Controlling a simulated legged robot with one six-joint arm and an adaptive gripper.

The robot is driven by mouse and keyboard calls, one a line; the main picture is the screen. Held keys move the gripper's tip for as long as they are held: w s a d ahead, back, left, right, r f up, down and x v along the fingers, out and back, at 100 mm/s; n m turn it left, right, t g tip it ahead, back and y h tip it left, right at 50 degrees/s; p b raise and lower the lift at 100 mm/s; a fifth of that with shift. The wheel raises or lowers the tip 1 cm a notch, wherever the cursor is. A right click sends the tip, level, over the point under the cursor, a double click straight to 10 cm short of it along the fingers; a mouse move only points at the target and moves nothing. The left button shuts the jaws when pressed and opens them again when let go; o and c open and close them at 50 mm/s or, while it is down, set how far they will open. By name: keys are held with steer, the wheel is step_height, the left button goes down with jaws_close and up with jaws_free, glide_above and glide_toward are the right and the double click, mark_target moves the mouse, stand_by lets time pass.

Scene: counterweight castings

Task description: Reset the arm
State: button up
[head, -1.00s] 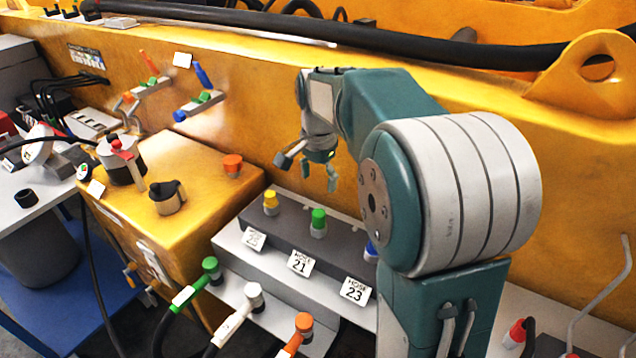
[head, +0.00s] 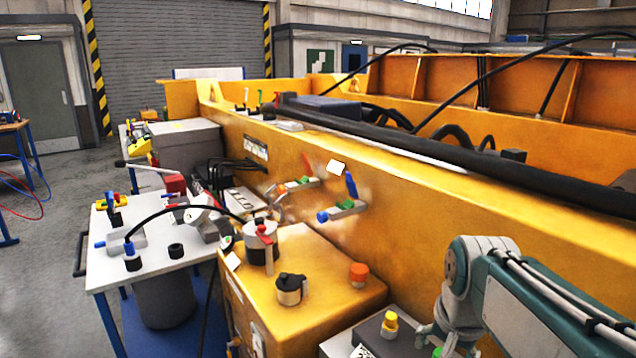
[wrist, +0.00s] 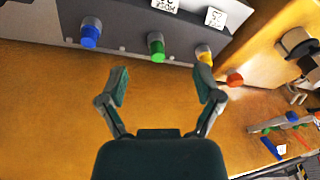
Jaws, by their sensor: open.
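My gripper (wrist: 165,92) shows in the wrist view with its two fingers spread wide and nothing between them. Beyond the fingertips stands a grey block with a blue fitting (wrist: 91,33), a green fitting (wrist: 157,48) and a yellow fitting (wrist: 204,55). The fingers are apart from these fittings. In the head view my arm is at the lower right, and its wrist is close to the yellow fitting (head: 389,325). The fingertips are mostly cut off at the bottom edge there.
A yellow box (head: 320,258) carries a black-topped cup (head: 290,288) and an orange cap (head: 358,274). Two small valves with levers (head: 345,209) stick out of the long yellow wall (head: 420,232). A white-topped table (head: 110,268) stands at left. Open floor lies further left.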

steer(key=s+a+f+n+t, duration=0.1)
steer(key=s+n, duration=0.2)
steer(key=s, duration=0.2)
steer(key=s+a+f+n+t, duration=0.1)
steer(key=s+a+n, duration=0.1)
steer(key=s, duration=0.4)
steer(key=shift+a+f+n+t, duration=0.25)
steer(key=shift+f+n+t, duration=0.15)
steer(key=shift+n, duration=0.4)
